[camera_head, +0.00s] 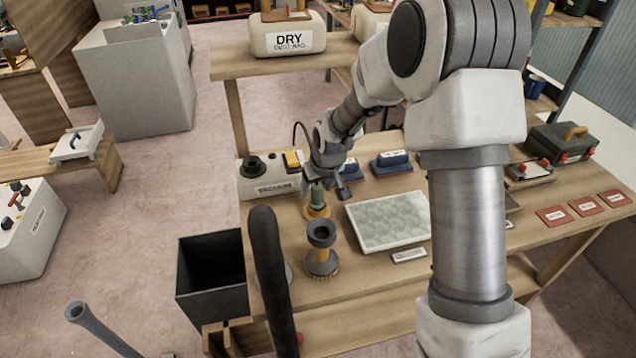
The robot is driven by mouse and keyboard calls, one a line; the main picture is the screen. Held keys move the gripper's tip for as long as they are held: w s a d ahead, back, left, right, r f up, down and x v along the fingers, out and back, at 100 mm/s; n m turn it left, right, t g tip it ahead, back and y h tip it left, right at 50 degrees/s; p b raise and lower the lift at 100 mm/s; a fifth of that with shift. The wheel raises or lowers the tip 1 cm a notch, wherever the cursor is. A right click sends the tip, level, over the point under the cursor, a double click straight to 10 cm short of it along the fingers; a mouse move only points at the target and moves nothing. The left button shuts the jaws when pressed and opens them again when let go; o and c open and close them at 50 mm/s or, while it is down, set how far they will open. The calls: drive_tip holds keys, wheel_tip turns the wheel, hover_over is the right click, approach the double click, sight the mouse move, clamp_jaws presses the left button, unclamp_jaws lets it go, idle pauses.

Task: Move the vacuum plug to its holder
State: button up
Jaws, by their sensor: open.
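My gripper (325,188) is open and points down over the left part of the wooden workbench. Its fingers are at the top of a small green cylinder (317,199) with a yellow-orange base (316,212). I cannot tell if they touch it. A dark cup-shaped stand (321,236) with a yellow stem and round base is upright just in front of it. A light box (258,185) with a black round port and a yellow switch is to the left of my gripper; its label is too small to read surely. Which of these is the vacuum plug and which its holder, I cannot tell.
A patterned pale panel (388,221) lies right of the stand. Blue-based blocks (391,163) are behind it. A thick black hose-like shape (268,270) rises in front at the left, beside an open black bin (212,277).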

drive_tip(key=v, duration=1.7)
drive_tip(key=s+d+r+m, duration=0.2)
drive_tip(key=s+d+r, duration=0.2)
drive_tip(key=s, duration=0.8)
drive_tip(key=s+d+r+m+t+h, duration=0.1)
drive_tip(key=s+d+r, duration=0.3)
drive_tip(key=s, duration=0.8)
drive_tip(key=shift+d+m+p, duration=0.4)
drive_tip(key=shift+d, duration=0.15)
drive_tip(key=shift+r, duration=0.1)
drive_tip(key=shift+c, duration=1.4)
drive_tip(key=shift+a, duration=0.1)
